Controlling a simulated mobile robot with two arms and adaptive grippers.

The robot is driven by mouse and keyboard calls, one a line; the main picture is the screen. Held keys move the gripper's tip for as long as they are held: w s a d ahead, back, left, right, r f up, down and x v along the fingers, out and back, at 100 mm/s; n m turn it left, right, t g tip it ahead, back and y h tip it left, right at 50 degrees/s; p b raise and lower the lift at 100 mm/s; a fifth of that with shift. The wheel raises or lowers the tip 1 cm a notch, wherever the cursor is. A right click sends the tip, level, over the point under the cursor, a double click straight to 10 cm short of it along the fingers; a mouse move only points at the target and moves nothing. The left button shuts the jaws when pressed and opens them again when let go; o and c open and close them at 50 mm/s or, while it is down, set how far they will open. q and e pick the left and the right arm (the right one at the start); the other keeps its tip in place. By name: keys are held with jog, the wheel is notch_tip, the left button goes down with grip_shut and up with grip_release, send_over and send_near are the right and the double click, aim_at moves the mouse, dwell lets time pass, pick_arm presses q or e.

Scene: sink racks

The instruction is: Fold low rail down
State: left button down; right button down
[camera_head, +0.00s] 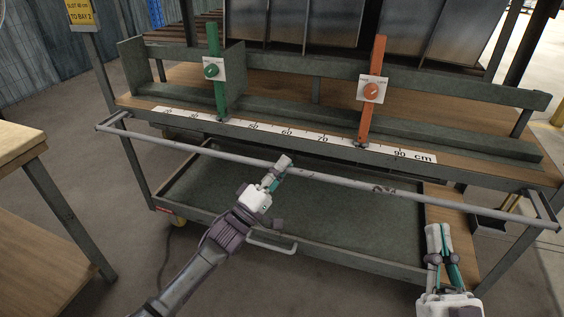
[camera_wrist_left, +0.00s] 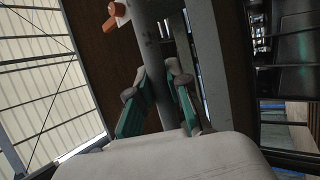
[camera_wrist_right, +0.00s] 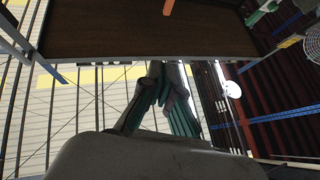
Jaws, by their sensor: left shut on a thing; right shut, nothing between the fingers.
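The low rail (camera_head: 340,180) is a long grey bar across the front of the rack, standing out from it on short side arms, a little below the shelf edge with the scale. It looks raised above the lower tray. My left gripper (camera_head: 281,166) is at the rail left of its middle and is shut on it. In the left wrist view the bar (camera_wrist_left: 152,50) runs between the teal fingers of my left gripper (camera_wrist_left: 160,75). My right gripper (camera_head: 437,232) is shut and empty, in front of the rack at the right, below the rail. Its fingers meet in the right wrist view (camera_wrist_right: 165,75).
A green post (camera_head: 215,75) and an orange post (camera_head: 372,95), each with a knob, stand along the centimetre scale (camera_head: 290,133). The lower tray (camera_head: 340,210) has a handle (camera_head: 270,245) at its front. A wooden table (camera_head: 15,140) stands at the left.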

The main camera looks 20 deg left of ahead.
pick_arm(q)
jog(key=shift+r+p, duration=0.3)
pick_arm(e)
jog(key=f+g, duration=0.1)
jog(key=w+f+g+h, duration=0.1)
jog(key=f, duration=0.1)
jog(key=shift+w, duration=0.3)
pick_arm(q)
jog(key=c, duration=1.1)
grip_release()
jog(key=shift+a+f, duration=0.1)
jog(key=shift+f, duration=0.05)
jog(key=shift+s+a+f+y, duration=0.1)
jog(key=shift+s+f+y, duration=0.1)
jog(key=shift+s+y, duration=0.1)
jog(key=v, duration=1.1)
jog(key=shift+a, duration=0.15)
pick_arm(e)
jog(key=shift+r, duration=0.1)
pick_arm(q)
jog(key=shift+f, duration=0.1)
